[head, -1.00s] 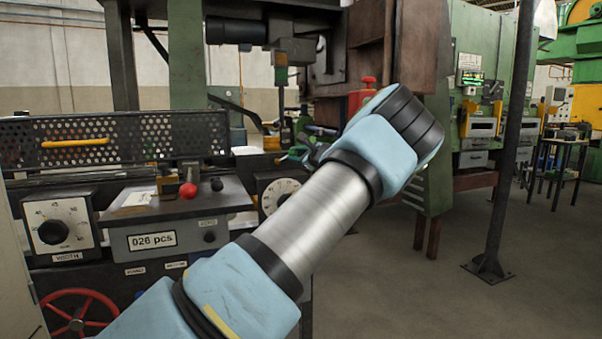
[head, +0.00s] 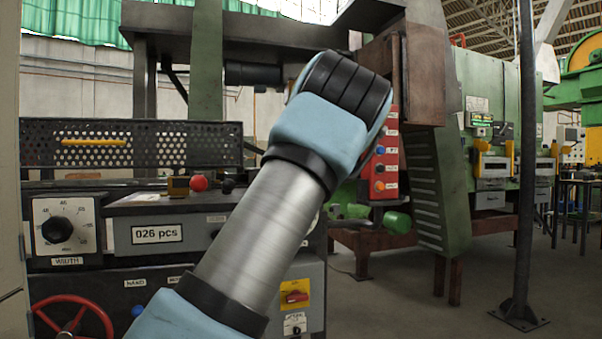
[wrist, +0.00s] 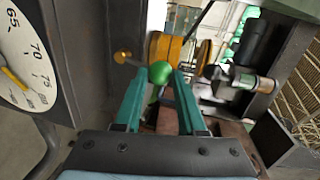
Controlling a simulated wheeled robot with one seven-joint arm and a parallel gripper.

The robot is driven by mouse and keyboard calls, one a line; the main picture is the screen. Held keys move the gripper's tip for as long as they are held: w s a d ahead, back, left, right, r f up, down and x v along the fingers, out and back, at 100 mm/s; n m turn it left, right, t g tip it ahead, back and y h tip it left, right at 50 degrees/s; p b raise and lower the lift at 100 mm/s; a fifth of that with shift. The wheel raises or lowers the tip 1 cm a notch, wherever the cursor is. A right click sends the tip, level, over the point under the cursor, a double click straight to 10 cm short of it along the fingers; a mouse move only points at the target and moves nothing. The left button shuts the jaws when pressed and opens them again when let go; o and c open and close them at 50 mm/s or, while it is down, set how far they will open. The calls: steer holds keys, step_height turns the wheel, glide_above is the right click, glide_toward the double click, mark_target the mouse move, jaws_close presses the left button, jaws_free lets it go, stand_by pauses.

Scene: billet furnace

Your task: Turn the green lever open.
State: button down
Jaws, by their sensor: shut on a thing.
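The green lever (wrist: 160,72) shows in the wrist view as a round green knob on a short green stem. My gripper (wrist: 160,80) has its two teal fingers on either side of the knob and is shut on it. The stem runs down between the fingers, and the lever's base is hidden. In the head view my arm covers the gripper and the lever.
A dial (wrist: 25,55) is close on the left in the wrist view. In the head view, a red button panel (head: 384,155) and a green cylinder (head: 397,222) are just right of my arm. A dark post (head: 524,170) stands farther right, with open floor around it.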

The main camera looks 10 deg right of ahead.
steer(key=shift+a+f+n+b, duration=0.5)
steer(key=shift+a+n+b, duration=0.3)
steer(key=shift+b, duration=0.2)
steer(key=c, duration=0.8)
jaws_free()
steer(key=shift+w+d, duration=0.1)
steer(key=o, duration=0.5)
steer(key=shift+r, duration=0.15)
steer(key=shift+d, duration=0.1)
steer(key=shift+r, duration=0.1)
steer(key=shift+s+d, duration=0.15)
steer(key=shift+s, duration=0.25)
steer(key=b+v, duration=0.1)
steer(key=v, duration=0.4)
steer(key=b+v, duration=0.2)
steer(key=v, duration=0.3)
steer(key=shift+a, duration=0.25)
